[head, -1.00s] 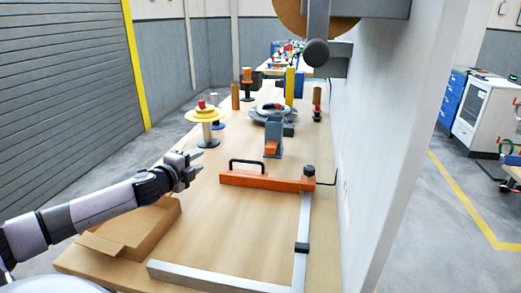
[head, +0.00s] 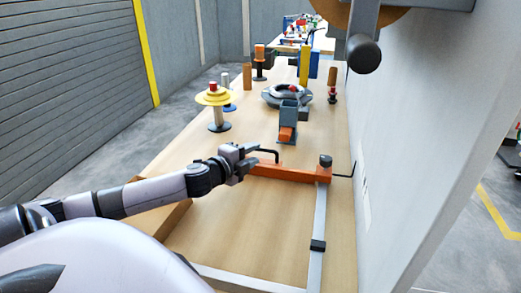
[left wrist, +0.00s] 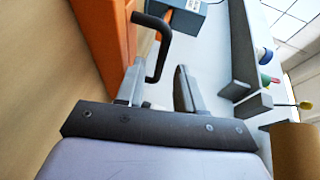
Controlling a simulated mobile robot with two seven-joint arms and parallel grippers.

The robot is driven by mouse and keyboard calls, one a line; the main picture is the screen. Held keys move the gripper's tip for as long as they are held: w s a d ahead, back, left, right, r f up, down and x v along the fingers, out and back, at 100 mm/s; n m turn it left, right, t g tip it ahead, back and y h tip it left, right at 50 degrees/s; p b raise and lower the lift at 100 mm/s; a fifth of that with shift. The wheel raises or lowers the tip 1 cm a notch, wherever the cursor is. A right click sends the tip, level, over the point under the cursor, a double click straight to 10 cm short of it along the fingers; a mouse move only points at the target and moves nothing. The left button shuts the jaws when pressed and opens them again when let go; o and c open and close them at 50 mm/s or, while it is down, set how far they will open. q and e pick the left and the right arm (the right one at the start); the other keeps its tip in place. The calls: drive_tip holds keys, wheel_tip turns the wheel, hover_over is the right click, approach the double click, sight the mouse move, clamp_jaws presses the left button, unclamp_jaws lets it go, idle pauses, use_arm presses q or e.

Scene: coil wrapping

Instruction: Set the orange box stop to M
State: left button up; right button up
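The orange box stop (head: 290,173) is a long orange bar lying across the table, with its right end on a grey metal rail (head: 319,215). A black bent handle (head: 268,152) rises from its left part. My left gripper (head: 246,160) is at that handle. In the left wrist view its fingers (left wrist: 161,88) are apart, with the handle (left wrist: 161,45) between or just beyond their tips; I cannot tell whether they touch it. The orange bar (left wrist: 107,38) shows at upper left there. No M mark is legible. My right gripper is out of view.
A black block (head: 317,245) sits on the rail. A grey-and-orange device (head: 288,122), a grey ring-shaped coil (head: 285,95) and a yellow spool stand (head: 214,97) stand farther back. A pale wall (head: 400,170) bounds the table on the right. Bare wood lies left of the rail.

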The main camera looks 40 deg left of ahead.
sight(260, 150)
use_arm(q)
drive_tip(key=shift+x, duration=2.2)
clamp_jaws()
